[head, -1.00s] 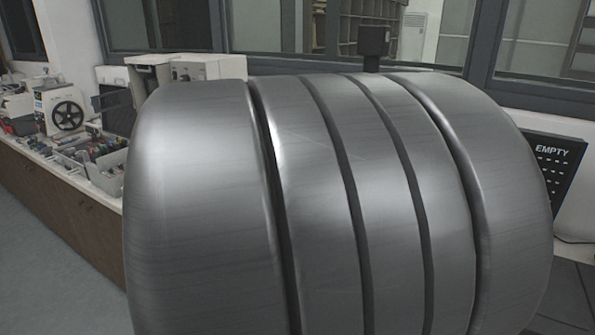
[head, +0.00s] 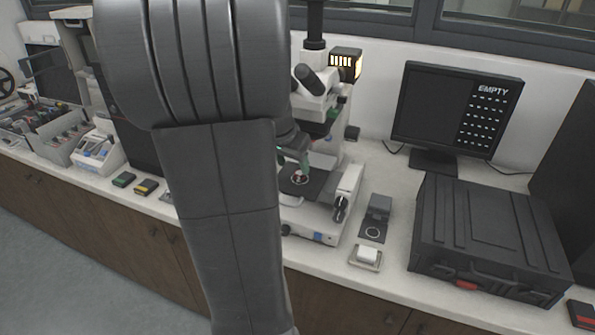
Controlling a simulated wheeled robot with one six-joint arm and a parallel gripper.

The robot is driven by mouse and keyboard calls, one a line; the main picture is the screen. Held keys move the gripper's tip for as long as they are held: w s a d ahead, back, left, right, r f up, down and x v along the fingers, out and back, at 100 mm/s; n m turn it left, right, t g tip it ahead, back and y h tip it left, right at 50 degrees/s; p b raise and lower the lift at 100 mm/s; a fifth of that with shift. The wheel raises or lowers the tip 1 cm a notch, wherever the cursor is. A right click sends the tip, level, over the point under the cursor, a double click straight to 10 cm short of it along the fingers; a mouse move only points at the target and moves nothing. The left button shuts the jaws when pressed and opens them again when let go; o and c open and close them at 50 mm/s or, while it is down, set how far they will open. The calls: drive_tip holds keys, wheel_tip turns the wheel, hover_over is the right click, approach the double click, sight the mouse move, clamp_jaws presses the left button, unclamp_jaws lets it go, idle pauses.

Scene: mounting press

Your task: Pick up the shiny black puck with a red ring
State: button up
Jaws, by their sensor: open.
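A small dark round piece with a reddish and white mark (head: 300,178) lies on the black stage of the microscope (head: 318,188), under its objectives. It may be the black puck with the red ring, but it is too small to tell. My own grey arm fills the left middle of the head view and hides part of the bench and the microscope's left side.
On the white bench right of the microscope are a small dark device (head: 379,207), a small tray with a white block (head: 366,256), a monitor reading EMPTY (head: 455,110) and a large black case (head: 490,235). Bins (head: 65,150) and small boxes (head: 147,187) stand left.

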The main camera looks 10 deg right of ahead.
sight(299, 174)
drive_tip(key=shift+w+d, duration=0.3)
drive_tip(key=shift+d, duration=0.05)
drive_tip(key=x, duration=0.5)
drive_tip(key=shift+p, duration=0.35)
drive_tip(key=shift+c, duration=0.4)
drive_tip(key=shift+a, duration=0.1)
drive_tip(key=c, duration=1)
